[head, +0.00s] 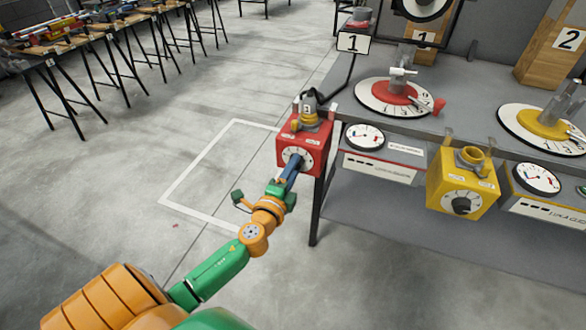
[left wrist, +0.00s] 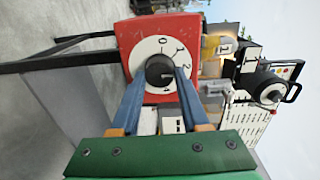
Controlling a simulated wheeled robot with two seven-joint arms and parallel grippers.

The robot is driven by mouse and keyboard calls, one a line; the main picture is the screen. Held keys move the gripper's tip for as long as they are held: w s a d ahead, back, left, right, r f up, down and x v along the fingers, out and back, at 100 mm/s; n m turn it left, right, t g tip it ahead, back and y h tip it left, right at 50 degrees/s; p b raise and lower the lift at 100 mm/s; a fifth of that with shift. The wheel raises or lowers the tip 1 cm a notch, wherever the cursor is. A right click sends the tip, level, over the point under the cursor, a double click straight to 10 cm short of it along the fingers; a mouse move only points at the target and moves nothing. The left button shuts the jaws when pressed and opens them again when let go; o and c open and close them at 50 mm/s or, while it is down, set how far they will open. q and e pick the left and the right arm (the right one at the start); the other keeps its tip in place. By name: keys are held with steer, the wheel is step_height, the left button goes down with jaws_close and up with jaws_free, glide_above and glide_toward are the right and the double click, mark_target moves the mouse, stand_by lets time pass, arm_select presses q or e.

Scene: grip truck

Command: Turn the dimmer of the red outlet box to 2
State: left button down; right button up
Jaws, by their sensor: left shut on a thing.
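The red outlet box (head: 303,144) hangs at the left end of the grey bench, with a white dial on its front. In the left wrist view the box (left wrist: 135,38) shows its dial (left wrist: 152,50) with the figures 0, 1 and 2, and a black dimmer knob (left wrist: 159,68) at its centre. My left gripper (head: 294,165) reaches the dial from the front. Its two blue fingers (left wrist: 160,78) are shut on the knob, one on each side. I cannot read for sure where the knob points. My right gripper is not in view.
A yellow outlet box (head: 461,184) with its own black knob hangs farther right on the bench (head: 440,130). Round gauges (head: 365,137) sit between the boxes. A black bench leg (head: 317,205) stands just right of my left gripper.

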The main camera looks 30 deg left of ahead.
arm_select(q)
steer(key=shift+c, duration=2)
jaws_free()
steer(key=v, duration=0.7)
steer(key=shift+b, duration=0.35)
